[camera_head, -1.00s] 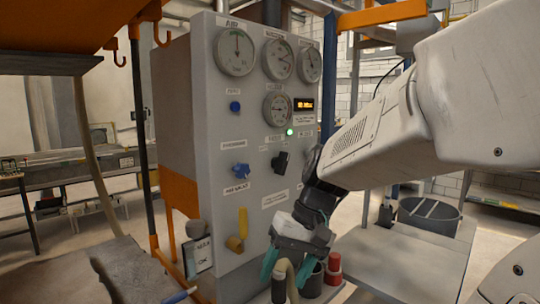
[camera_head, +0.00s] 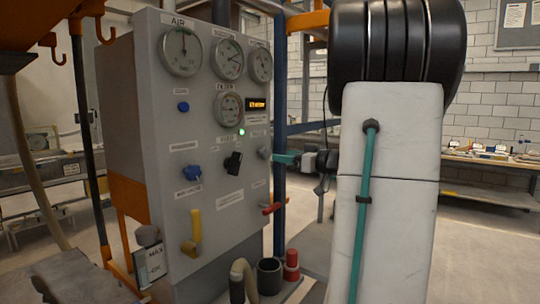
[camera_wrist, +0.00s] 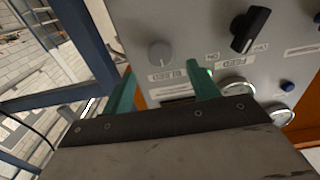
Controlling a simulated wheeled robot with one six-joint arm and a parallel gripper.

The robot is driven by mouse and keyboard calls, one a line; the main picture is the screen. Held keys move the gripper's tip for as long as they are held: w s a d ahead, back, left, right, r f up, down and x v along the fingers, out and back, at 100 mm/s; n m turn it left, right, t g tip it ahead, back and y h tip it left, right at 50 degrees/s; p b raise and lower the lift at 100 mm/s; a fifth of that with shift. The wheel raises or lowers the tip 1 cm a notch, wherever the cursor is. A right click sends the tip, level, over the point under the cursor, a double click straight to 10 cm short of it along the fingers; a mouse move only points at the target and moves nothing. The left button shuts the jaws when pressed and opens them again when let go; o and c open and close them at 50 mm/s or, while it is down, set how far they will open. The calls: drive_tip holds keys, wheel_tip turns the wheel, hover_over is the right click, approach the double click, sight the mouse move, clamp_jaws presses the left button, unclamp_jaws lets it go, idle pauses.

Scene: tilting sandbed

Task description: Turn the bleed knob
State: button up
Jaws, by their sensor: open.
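The bleed knob (camera_wrist: 160,53) is a small round grey knob with a pointer line, on the grey panel above a label reading BLEED upside down in the wrist view. In the head view the knob (camera_head: 264,153) sits near the panel's right edge. My gripper (camera_wrist: 162,78) has two teal fingers spread apart with nothing between them. In the wrist view the knob lies just beyond the gap between the fingertips. In the head view my gripper (camera_head: 284,158) points left at the knob, close to it; whether it touches cannot be told.
A black selector knob (camera_head: 233,163) labelled FEED is left of the bleed knob. A blue knob (camera_head: 191,172), a yellow lever (camera_head: 195,228) and a red handle (camera_head: 271,208) are also on the panel. A blue post (camera_head: 280,100) stands close behind my gripper.

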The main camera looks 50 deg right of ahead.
sight(268, 153)
drive_tip(key=w, duration=0.6)
drive_tip(key=shift+a, duration=0.3)
drive_tip(key=c, duration=1)
